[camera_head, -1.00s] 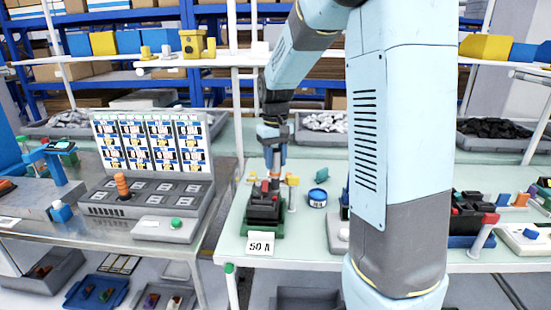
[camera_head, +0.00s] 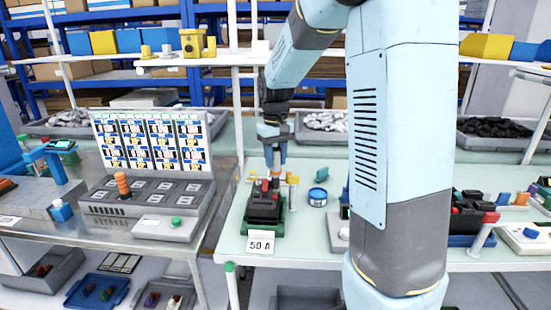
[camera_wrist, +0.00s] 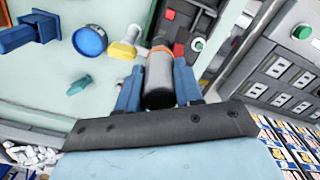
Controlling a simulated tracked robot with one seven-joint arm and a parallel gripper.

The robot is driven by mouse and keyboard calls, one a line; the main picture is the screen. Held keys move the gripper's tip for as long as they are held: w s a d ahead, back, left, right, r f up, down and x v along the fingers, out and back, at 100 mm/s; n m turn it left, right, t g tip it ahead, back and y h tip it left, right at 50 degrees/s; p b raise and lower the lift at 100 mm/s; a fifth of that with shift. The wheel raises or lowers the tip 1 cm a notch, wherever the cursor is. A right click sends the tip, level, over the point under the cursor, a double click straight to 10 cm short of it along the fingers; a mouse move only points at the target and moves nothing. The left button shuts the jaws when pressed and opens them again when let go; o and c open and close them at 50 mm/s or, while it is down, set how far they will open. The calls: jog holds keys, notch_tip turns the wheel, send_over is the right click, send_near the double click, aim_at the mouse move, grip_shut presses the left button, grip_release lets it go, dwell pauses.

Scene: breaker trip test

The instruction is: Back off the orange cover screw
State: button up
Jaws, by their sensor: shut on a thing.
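The breaker (camera_head: 264,208) is a black block with red parts on a green base, near the front left of the pale green table. My gripper (camera_head: 274,170) is right above it, pointing down. In the wrist view, the two blue fingers of my gripper (camera_wrist: 158,88) are shut around a grey cylindrical tool (camera_wrist: 158,78) with an orange-brown end (camera_wrist: 160,45). That end lies close beside the black and red breaker (camera_wrist: 185,22); I cannot tell whether it touches. The orange cover screw cannot be made out apart from the tool.
A "50 A" card (camera_head: 261,246) stands at the table's front edge. A blue round tin (camera_head: 317,197) is to the breaker's right. A grey test console (camera_head: 150,190) stands on the bench at left. Some table is clear around the tin.

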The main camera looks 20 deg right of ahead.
dwell(0.3)
jog(key=shift+r, duration=3.05)
